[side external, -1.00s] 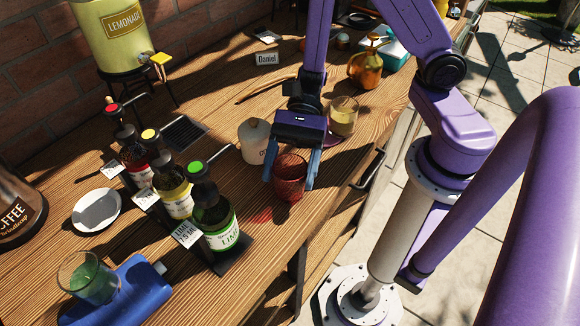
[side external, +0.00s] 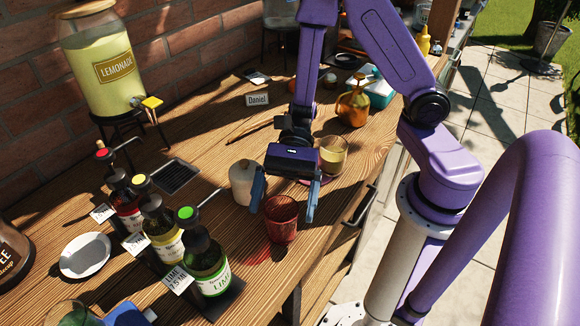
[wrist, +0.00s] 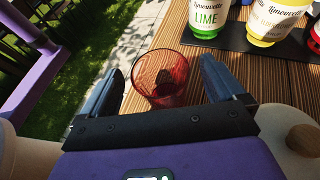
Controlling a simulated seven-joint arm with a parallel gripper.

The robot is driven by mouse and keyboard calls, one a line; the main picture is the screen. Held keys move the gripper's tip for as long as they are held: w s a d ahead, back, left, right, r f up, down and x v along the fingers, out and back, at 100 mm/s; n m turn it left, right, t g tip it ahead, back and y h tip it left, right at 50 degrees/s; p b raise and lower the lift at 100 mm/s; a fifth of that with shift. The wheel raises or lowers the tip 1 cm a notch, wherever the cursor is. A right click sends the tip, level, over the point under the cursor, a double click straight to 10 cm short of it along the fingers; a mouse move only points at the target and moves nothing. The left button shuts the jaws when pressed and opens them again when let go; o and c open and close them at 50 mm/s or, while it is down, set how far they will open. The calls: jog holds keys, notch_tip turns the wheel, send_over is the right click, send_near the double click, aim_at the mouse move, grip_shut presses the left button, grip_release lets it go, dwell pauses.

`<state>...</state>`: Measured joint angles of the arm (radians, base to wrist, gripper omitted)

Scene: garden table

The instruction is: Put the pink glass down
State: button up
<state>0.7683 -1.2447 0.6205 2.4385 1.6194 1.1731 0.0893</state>
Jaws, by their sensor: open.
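The pink glass (side external: 281,222) is a reddish, see-through tumbler. It stands upright on the wooden table (side external: 225,225) near its front edge, beside the lime syrup bottle. My gripper (side external: 283,208) is open, with one finger on each side of the glass. In the wrist view the glass (wrist: 161,78) sits between the spread fingers (wrist: 160,85), with a visible gap on both sides. The glass looks empty.
Syrup bottles, including lime (side external: 206,268), stand left of the glass. A white lidded jar (side external: 242,182) is close behind my gripper. The table's edge is close.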

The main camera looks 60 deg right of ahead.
jog(key=v, duration=1)
jog(key=s+d+r+n+t+h, duration=0.1)
jog(key=s+n+h, duration=0.4)
jog(key=n, duration=0.8)
jog(key=s+d+r+n+t+h, duration=0.2)
jog(key=s+n+h, duration=0.4)
jog(key=n, duration=0.7)
jog(key=d+t+h, duration=0.1)
jog(key=t, duration=0.1)
jog(key=shift+d+r+t, duration=0.25)
jog(key=shift+d+t, duration=0.05)
jog(key=shift+d, duration=0.05)
jog(key=shift+s, duration=0.1)
